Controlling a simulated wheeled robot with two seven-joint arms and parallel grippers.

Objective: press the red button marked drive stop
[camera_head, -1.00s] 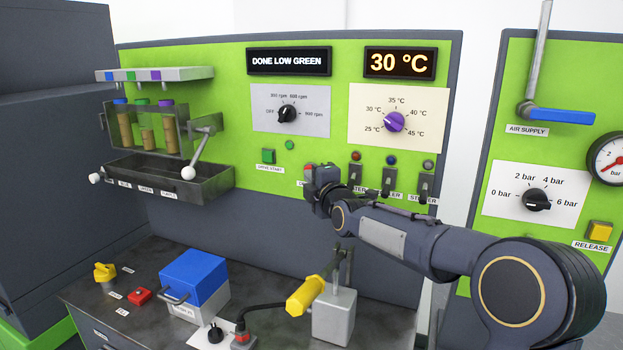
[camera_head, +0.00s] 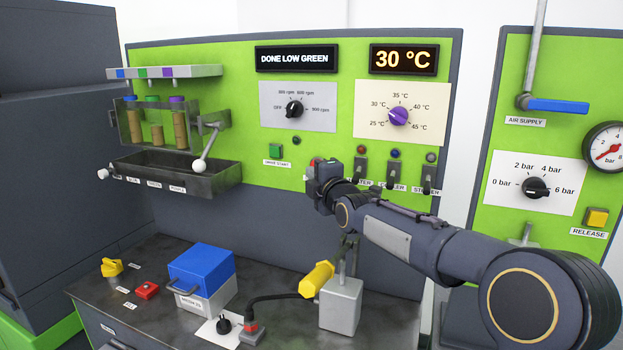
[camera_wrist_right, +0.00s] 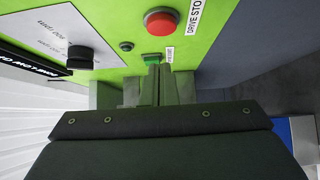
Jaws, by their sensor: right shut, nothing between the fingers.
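The red drive stop button (camera_wrist_right: 162,22) shows clearly in the right wrist view, beside its DRIVE STOP label (camera_wrist_right: 194,16). In the head view only a sliver of the red button (camera_head: 312,162) shows beside my right gripper (camera_head: 318,184), which hides most of it and its label. In the right wrist view my right gripper (camera_wrist_right: 160,72) is shut and empty, its fingers a little apart from the button in the picture. I cannot tell the exact gap to the panel. My left gripper is not in view.
The green drive start button (camera_head: 275,151) is left of the gripper, with a dark lamp (camera_head: 296,141) near it. Toggle switches (camera_head: 361,168) stand close on its right. A yellow-handled device (camera_head: 317,279) stands on the bench below. A lever (camera_head: 206,148) is further left.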

